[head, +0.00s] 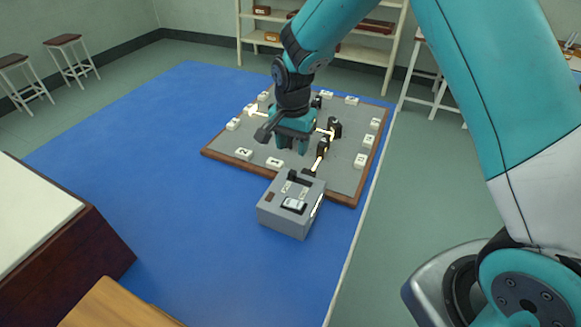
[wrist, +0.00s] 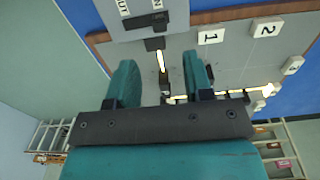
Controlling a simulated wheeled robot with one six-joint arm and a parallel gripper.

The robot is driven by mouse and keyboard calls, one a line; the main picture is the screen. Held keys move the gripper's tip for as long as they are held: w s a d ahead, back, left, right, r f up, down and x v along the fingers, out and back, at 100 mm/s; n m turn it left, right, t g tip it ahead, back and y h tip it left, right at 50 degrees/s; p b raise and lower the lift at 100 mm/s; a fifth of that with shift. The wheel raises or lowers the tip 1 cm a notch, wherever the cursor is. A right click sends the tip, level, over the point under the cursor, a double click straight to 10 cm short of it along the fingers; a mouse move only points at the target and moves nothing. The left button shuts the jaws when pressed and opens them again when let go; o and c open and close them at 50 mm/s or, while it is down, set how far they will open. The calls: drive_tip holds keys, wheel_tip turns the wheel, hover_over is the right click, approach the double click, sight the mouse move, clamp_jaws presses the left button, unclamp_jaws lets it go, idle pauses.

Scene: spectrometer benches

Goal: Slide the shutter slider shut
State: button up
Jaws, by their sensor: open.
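A grey box (head: 283,222) stands at the near edge of the grey board. On its top is a black block (head: 298,178) by two small white labels, which looks like the shutter slider; I cannot tell which end it is at. In the wrist view the box (wrist: 185,20) shows at the top, its lettering partly cut off. My gripper (head: 291,147) is open and empty, fingers pointing down over the board beyond the box. In the wrist view my gripper (wrist: 160,73) has its fingers apart, with a glowing line and dark post seen between them.
The grey board (head: 228,140) has a wooden rim, numbered white blocks and several black posts with glowing beam lines. It lies on a blue mat (head: 150,150). A wooden bench (head: 60,245) is at the lower left. Shelves (head: 375,45) stand behind.

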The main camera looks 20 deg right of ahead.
sight(292, 171)
wheel_tip(292, 171, down, 9)
drive_tip(key=shift+f+p, duration=0.1)
drive_tip(key=shift+p, duration=0.6)
